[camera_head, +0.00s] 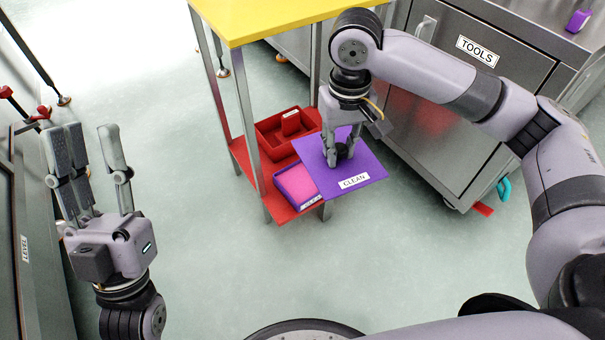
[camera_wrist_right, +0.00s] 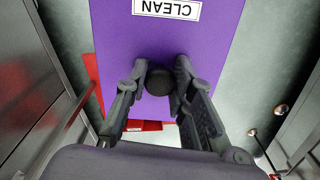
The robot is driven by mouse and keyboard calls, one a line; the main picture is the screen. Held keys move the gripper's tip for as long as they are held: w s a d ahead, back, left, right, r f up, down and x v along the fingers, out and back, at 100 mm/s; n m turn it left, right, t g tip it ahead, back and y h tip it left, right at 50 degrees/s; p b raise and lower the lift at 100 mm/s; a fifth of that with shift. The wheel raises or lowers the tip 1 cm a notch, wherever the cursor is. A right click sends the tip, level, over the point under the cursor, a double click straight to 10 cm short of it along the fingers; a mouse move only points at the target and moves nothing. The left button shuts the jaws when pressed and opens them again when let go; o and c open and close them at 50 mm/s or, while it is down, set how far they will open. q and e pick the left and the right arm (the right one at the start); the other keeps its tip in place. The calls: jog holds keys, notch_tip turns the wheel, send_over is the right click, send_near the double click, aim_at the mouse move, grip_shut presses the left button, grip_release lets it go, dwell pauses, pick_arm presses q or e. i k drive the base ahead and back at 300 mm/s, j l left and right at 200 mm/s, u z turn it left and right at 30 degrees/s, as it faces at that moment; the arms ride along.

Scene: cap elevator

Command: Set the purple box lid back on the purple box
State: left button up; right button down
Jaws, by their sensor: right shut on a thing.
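The purple lid (camera_head: 367,176) has a white CLEAN label and a dark round knob. My right gripper (camera_head: 341,158) is shut on the knob (camera_wrist_right: 158,82) and holds the lid (camera_wrist_right: 125,55) up, apart from the box and to its right in the head view. The purple box (camera_head: 281,193) stands open on the lower red shelf, with pink material (camera_head: 298,183) inside. The lid partly overlaps the box's right side in the head view. My left gripper (camera_head: 93,140) is at the left, fingers spread and empty, far from the box.
A red box (camera_head: 270,142) stands behind the purple box on the red shelf (camera_head: 293,211). Metal legs (camera_head: 249,134) and a yellow top (camera_head: 254,15) frame the shelf. A steel TOOLS cabinet (camera_head: 440,130) stands at the right. The floor in front is clear.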

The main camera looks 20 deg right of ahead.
aim_at(300, 183)
jog(key=l+u, duration=0.2)
jog(key=u, duration=0.25)
jog(key=l+u, duration=0.25)
jog(key=u, duration=0.2)
jog(key=l+u, duration=0.25)
jog(key=u, duration=0.2)
jog(key=k+l+u, duration=0.1)
jog(key=l, duration=0.25)
jog(key=k+l, duration=0.1)
jog(key=l, duration=0.25)
jog(key=k+l+u, duration=0.15)
jog(key=l, duration=0.55)
jog(key=k+l+u, duration=0.15)
jog(key=i+l, duration=0.1)
jog(key=l, duration=0.15)
jog(key=i+l, duration=0.15)
